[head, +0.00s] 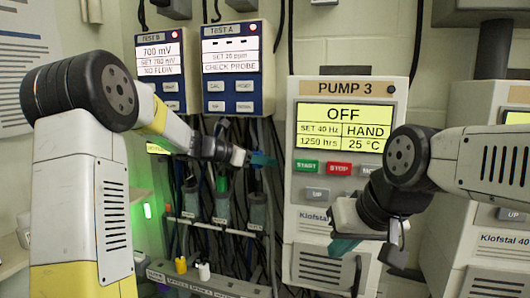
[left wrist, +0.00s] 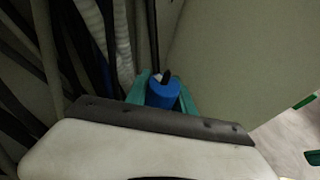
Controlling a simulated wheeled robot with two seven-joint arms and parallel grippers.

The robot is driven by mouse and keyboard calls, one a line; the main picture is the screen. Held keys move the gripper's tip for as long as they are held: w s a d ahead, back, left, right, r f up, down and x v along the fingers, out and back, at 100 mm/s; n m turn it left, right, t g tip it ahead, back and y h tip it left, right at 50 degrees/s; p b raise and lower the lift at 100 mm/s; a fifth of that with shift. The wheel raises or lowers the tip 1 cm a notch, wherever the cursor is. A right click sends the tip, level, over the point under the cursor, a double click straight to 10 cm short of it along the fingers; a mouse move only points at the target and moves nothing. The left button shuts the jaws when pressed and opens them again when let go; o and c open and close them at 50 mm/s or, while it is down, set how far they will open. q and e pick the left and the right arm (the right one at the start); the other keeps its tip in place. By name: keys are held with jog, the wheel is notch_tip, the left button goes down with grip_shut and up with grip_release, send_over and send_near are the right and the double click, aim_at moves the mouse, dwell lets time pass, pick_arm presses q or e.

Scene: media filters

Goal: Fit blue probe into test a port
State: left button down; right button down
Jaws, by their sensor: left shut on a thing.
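My left gripper (head: 262,160) is in front of the cables, left of the PUMP 3 cabinet and below the TEST A box. In the left wrist view its teal fingers are shut on the blue probe (left wrist: 162,93), a short blue cylinder with a dark tip. In the head view the probe cannot be made out between the fingers. The TEST A box (head: 232,97) reads "CHECK PROBE". I cannot pick out its port for certain. My right gripper (head: 345,247) hangs before the lower PUMP 3 cabinet; its teal fingertips show, but their gap is unclear.
The TEST B box (head: 160,88) is left of TEST A. Several grey holders, one with a green top (head: 222,184), stand on a rail below. A lower labelled rail (head: 215,285) carries yellow and white caps. The PUMP 3 cabinet (head: 312,215) stands close right of my left gripper. Cables hang behind.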

pick_arm(q)
jog(key=shift+f, duration=2.15)
jog(key=shift+f, duration=0.15)
jog(key=shift+f, duration=2.4)
jog(key=c, duration=1)
grip_release()
